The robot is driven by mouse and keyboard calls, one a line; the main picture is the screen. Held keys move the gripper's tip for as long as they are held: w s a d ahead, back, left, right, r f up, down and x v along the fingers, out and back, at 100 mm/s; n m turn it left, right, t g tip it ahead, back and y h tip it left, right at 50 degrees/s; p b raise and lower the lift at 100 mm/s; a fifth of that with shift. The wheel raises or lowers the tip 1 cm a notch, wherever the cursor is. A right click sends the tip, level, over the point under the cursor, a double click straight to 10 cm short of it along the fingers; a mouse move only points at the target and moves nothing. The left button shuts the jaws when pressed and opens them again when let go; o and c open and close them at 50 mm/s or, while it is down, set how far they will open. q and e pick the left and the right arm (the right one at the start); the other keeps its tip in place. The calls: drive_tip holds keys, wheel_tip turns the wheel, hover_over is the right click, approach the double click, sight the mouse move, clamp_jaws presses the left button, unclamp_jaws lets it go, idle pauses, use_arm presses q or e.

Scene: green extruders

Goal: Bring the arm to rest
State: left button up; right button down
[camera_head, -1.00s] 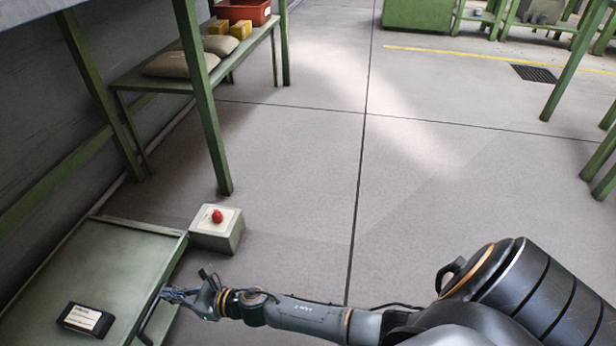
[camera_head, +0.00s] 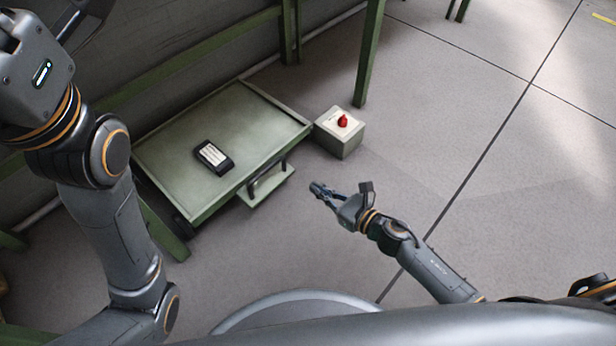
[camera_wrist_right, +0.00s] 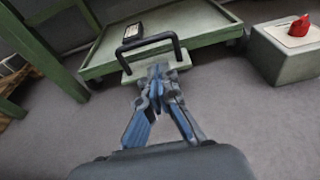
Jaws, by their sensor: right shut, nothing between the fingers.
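My right gripper (camera_head: 322,190) is shut and empty. It hangs over the open floor, to the right of a low green cart (camera_head: 226,130) and apart from its black handle (camera_head: 268,174). In the right wrist view the shut fingers (camera_wrist_right: 160,78) point toward the black handle (camera_wrist_right: 148,44), which shows just beyond their tips. My left arm (camera_head: 105,190) stands at the left of the head view. The fingers of my left gripper are not clearly visible there.
A black device with a white label (camera_head: 214,157) lies on the cart. A grey box with a red knob (camera_head: 340,132) stands on the floor beside the cart's right corner. A green table leg (camera_head: 369,55) rises behind it. The floor (camera_head: 440,160) to the right is clear.

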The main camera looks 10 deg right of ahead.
drive_tip(key=shift+s+d+r, duration=0.1)
drive_tip(key=shift+s+d, duration=0.05)
drive_tip(key=shift+s, duration=0.15)
